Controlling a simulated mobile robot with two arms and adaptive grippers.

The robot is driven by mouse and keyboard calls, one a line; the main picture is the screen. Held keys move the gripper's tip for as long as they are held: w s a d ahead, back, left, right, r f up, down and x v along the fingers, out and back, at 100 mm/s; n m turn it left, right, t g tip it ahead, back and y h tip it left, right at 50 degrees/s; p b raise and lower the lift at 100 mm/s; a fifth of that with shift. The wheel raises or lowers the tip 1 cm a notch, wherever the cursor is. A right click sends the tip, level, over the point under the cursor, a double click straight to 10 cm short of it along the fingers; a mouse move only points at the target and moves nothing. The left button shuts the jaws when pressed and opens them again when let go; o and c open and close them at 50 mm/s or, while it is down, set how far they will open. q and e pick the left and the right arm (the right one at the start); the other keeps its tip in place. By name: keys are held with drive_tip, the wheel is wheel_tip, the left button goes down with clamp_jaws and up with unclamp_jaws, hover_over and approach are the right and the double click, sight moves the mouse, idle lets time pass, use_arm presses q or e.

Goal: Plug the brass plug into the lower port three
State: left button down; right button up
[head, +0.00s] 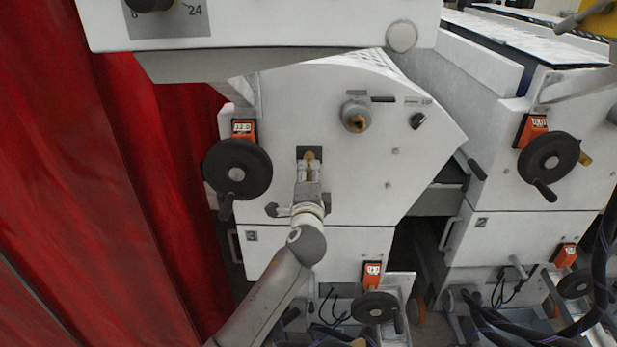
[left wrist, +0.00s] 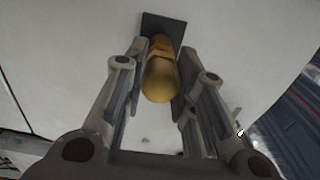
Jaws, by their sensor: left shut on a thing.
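My left gripper (head: 310,165) reaches up to the white machine face and is shut on the brass plug (head: 311,156). In the left wrist view the brass plug (left wrist: 158,82) lies between the two fingers of the gripper (left wrist: 160,62), its rounded end toward the camera. The plug's far end meets a dark square port plate (left wrist: 167,27), which also shows behind the fingertips in the head view (head: 303,150). I cannot tell how deep the plug sits in it.
A round grey fitting with a brass-coloured end (head: 356,115) sits above and right of the port. A black handwheel (head: 238,169) stands out on the left. A lower panel bears a "3" label (head: 251,236). Red curtain (head: 100,180) hangs at the left.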

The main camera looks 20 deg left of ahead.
use_arm(q)
drive_tip(key=shift+x, duration=0.8)
drive_tip(key=c, duration=1.1)
unclamp_jaws()
drive_tip(key=shift+s, duration=0.1)
drive_tip(key=v, duration=1.2)
drive_tip(key=shift+r, duration=0.1)
